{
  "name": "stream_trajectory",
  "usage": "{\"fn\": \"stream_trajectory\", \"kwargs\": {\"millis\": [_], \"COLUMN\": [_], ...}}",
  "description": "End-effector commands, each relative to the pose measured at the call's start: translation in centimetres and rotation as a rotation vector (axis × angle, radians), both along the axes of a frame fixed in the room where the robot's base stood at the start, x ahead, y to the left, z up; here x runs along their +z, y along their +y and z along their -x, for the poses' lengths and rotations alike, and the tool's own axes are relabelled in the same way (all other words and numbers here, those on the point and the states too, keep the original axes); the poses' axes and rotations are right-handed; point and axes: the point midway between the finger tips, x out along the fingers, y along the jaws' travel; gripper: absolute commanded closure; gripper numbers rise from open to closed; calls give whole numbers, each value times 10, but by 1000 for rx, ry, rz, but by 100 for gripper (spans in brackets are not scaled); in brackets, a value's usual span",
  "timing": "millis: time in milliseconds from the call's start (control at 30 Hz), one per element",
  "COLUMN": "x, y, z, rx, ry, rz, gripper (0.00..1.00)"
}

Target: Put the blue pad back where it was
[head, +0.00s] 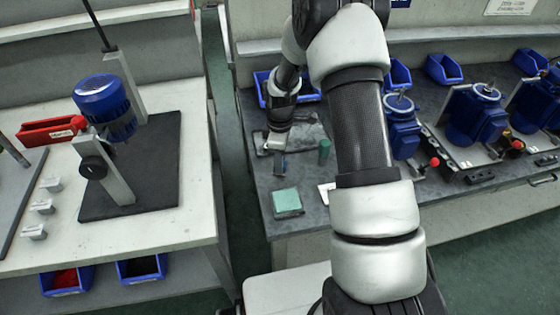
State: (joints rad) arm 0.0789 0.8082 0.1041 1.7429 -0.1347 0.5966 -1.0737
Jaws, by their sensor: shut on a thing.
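My gripper (279,156) points down over the dark bench top, left of my forearm in the head view. It is shut on a small blue-grey thing, which looks like the blue pad (280,166) seen edge-on. The pad is small in the picture, and I cannot tell whether its lower edge touches the bench. A pale teal block (287,202) lies on the bench nearer to me. Part of the bench behind my arm is hidden.
A green cylinder (324,152) stands right of my gripper. Blue pumps (404,128) and blue bins (443,68) line the bench to the right. A pale left table (150,247) carries another blue pump (104,105). Bare bench lies left of the teal block.

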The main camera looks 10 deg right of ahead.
Motion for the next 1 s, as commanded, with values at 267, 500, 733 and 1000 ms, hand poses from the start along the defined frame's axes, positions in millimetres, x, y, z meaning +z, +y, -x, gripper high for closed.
{"fn": "stream_trajectory", "kwargs": {"millis": [267,500,733,1000], "x": [-3,-3,19,78], "y": [0,0,0,0], "z": [0,0,-1,0], "rx": [-1,0,-1,-1], "ry": [1,1,-2,-3], "rz": [0,0,0,0], "gripper": [57,57,57,57]}}
